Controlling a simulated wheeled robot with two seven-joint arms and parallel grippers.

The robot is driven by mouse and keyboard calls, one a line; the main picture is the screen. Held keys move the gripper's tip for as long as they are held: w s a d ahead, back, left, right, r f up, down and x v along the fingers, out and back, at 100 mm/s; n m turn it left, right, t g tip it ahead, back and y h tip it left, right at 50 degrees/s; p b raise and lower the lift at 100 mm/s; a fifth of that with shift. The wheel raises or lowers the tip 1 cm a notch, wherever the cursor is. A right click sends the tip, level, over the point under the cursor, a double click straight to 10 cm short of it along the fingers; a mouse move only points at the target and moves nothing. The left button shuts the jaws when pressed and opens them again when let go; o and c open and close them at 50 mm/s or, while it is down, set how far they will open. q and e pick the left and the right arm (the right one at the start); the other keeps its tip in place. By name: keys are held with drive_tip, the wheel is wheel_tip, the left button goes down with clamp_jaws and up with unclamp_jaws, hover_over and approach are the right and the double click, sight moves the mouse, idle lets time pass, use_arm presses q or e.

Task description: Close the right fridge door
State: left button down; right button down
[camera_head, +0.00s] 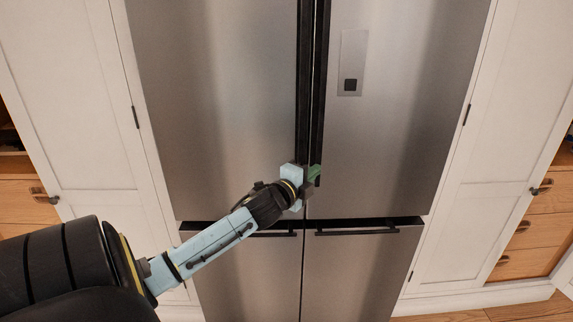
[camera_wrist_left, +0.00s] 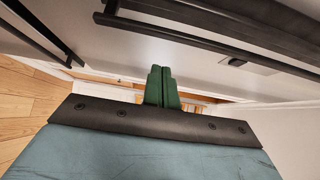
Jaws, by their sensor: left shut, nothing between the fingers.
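The right fridge door (camera_head: 395,120) is a tall stainless steel panel with a dispenser plate and a long dark vertical handle (camera_head: 321,75) at its left edge. It looks flush with the left fridge door (camera_head: 225,100), with a thin seam between them. My left gripper (camera_head: 314,175) is at the lower end of the handles, in front of the right door's inner edge. In the left wrist view its green fingers (camera_wrist_left: 161,88) are together and empty. Whether they touch the door or handle is unclear. My right gripper is not in view.
Lower fridge drawers (camera_head: 355,270) with dark horizontal handles sit below the doors and look shut. White cabinet panels (camera_head: 85,100) flank the fridge on both sides. Wooden drawers (camera_head: 530,235) show at the right, and wooden floor lies at the bottom right.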

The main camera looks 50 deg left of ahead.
use_arm(q)
drive_tip(key=v, duration=0.8)
drive_tip(key=shift+s+f, duration=0.2)
drive_tip(key=shift+s, duration=0.15)
drive_tip(key=shift+a, duration=0.15)
wheel_tip(320, 180, down, 21)
drive_tip(key=s+a+n+g, duration=0.2)
drive_tip(key=s+n+g, duration=0.1)
drive_tip(key=n+g, duration=0.2)
drive_tip(key=s+d+f+n+g, duration=0.2)
drive_tip(key=s+f, duration=0.2)
drive_tip(key=f, duration=0.4)
drive_tip(key=s+d+f+n+g, duration=0.15)
drive_tip(key=s+f, duration=0.25)
drive_tip(key=f, duration=0.5)
drive_tip(key=s+d+f+n+g+h, duration=0.1)
drive_tip(key=s+d+f+g, duration=0.1)
drive_tip(key=s+d+f, duration=0.4)
drive_tip(key=s+d+f+n+g+h, duration=0.1)
drive_tip(key=s+d+f+n+g, duration=0.1)
drive_tip(key=s+d+f, duration=0.5)
drive_tip(key=s+d+f+n+g+h, duration=0.1)
drive_tip(key=s+d+f+g, duration=0.3)
drive_tip(key=s, duration=1.1)
drive_tip(key=d+f, duration=0.3)
drive_tip(key=d, duration=0.1)
drive_tip(key=shift+f+n+h, duration=0.25)
drive_tip(key=shift+n+h, duration=0.1)
drive_tip(key=shift+h, duration=0.05)
